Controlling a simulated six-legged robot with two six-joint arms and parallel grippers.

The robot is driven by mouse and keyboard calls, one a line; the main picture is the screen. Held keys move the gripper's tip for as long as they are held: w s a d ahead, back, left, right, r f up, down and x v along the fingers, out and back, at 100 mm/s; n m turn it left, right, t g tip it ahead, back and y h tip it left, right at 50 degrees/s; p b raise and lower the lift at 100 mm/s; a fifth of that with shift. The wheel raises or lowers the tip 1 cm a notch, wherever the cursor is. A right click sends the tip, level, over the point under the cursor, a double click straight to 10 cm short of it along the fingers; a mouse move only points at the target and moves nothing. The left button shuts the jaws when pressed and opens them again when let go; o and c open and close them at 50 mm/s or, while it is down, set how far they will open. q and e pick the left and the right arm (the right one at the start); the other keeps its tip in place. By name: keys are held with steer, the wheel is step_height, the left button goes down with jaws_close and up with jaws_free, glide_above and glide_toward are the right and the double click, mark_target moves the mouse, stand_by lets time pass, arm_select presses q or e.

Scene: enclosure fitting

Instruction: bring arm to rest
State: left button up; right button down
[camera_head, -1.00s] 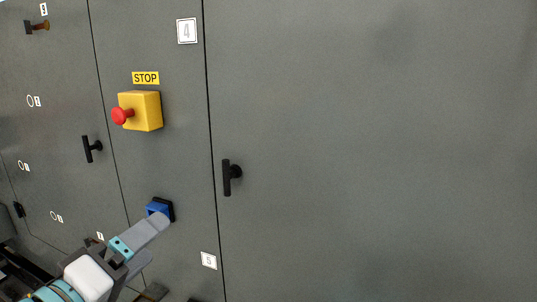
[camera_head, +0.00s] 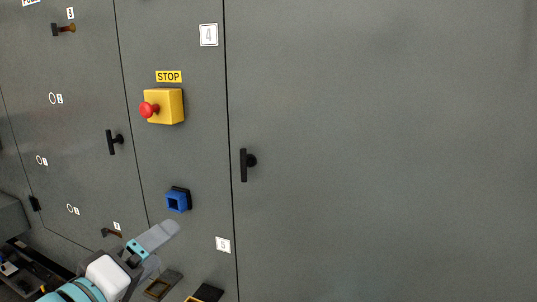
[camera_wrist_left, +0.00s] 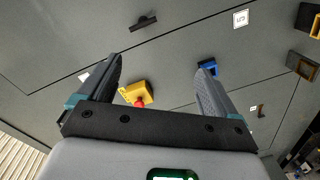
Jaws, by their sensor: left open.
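My left gripper (camera_head: 165,246) is at the lower left of the head view. It is open with nothing between its fingers. Its upper fingertip is just below the blue square socket (camera_head: 178,201) on the grey cabinet front, with a visible gap in the picture. In the left wrist view the two fingers of the gripper (camera_wrist_left: 159,68) spread apart towards the cabinet. The blue socket (camera_wrist_left: 208,65) shows there beside the right fingertip, partly covered by it. My right gripper is in neither view.
A yellow stop box (camera_head: 166,106) with a red button (camera_head: 149,110) projects above the socket. Black handles (camera_head: 246,165) (camera_head: 113,142) stick out from the doors. Brown and dark open fittings (camera_head: 163,285) sit low below the gripper.

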arm_select(q)
steer(key=w+d+f+n+g+y, duration=0.15)
steer(key=f+g, duration=0.25)
steer(key=f, duration=1.3)
steer(key=w+d+f+n+g, duration=0.15)
steer(key=f+g, duration=0.25)
steer(key=f, duration=1.3)
steer(key=s+d+f+m+g, duration=0.3)
steer(key=s+f+m+g, duration=0.4)
steer(key=s+f, duration=1.2)
steer(key=shift+s+f+m+g+y, duration=0.3)
steer(key=shift+s+f+m+y, duration=0.15)
steer(key=shift+m, duration=0.25)
steer(key=shift+s+r, duration=0.1)
